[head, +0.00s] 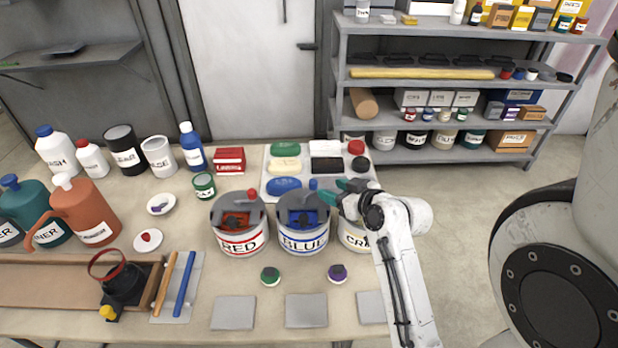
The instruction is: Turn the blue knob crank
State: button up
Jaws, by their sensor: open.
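The blue knob (313,184) sits on a crank on top of the can labelled BLUE (303,243), at the back right of its lid. The blue mixer part (301,218) shows inside the open top of that can. My gripper (332,191) is open, just right of the blue knob, with its dark green fingers pointing left towards it. The fingers look close to the knob but apart from it; I cannot tell the exact gap. My gripper and arm partly hide the third can (352,240), labelled CR.
The can labelled RED (241,243), with a red knob (251,195), stands left of the BLUE can. Grey square tiles (306,311) and small green and purple pots (337,273) lie in front.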

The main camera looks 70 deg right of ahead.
aim_at(315, 183)
jog(key=p+x, duration=0.1)
jog(key=x, duration=0.8)
jog(key=shift+w+d, duration=0.1)
jog(key=shift+w, duration=0.15)
jog(key=shift+c, duration=0.5)
jog(key=c, duration=0.8)
grip_shut()
